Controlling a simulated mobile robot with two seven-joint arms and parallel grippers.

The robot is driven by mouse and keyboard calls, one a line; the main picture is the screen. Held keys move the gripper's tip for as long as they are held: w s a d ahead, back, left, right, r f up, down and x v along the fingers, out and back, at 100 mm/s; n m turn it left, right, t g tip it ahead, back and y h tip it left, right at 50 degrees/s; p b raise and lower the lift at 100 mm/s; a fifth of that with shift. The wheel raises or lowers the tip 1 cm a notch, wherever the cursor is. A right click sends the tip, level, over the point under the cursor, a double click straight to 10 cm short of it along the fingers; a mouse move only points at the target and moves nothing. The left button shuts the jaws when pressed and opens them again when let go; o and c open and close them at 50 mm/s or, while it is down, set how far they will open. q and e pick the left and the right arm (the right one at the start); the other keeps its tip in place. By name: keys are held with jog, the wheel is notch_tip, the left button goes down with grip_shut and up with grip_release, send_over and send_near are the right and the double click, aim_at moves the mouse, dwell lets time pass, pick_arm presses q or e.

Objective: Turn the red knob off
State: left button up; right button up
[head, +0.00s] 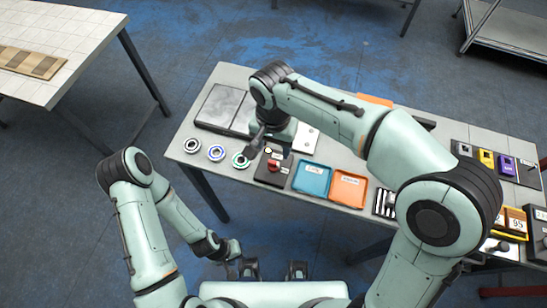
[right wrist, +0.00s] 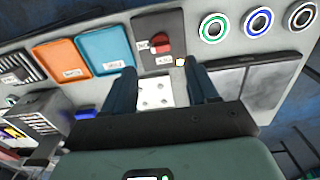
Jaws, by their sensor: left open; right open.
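The red knob (head: 273,164) sits on a dark square panel (head: 265,178) on the table, left of the blue tray. In the right wrist view the red knob (right wrist: 160,43) is at the upper middle, on its dark panel (right wrist: 148,24). My right gripper (right wrist: 160,84) is open and empty, with its fingers apart just short of the knob and not touching it. In the head view the right gripper (head: 268,143) is partly hidden by its own wrist, just behind the knob. My left gripper (head: 273,270) is open and empty at the lower middle, away from the table.
A blue tray (head: 312,179) and an orange tray (head: 348,187) lie right of the panel. Grey plates (head: 217,105) are behind. Small devices (head: 486,158) stand at the far right.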

aim_at(274, 162)
jog(key=f, duration=0.8)
jog(key=shift+w+b, duration=0.2)
jog(key=shift+b, duration=0.15)
jog(key=c, duration=1.1)
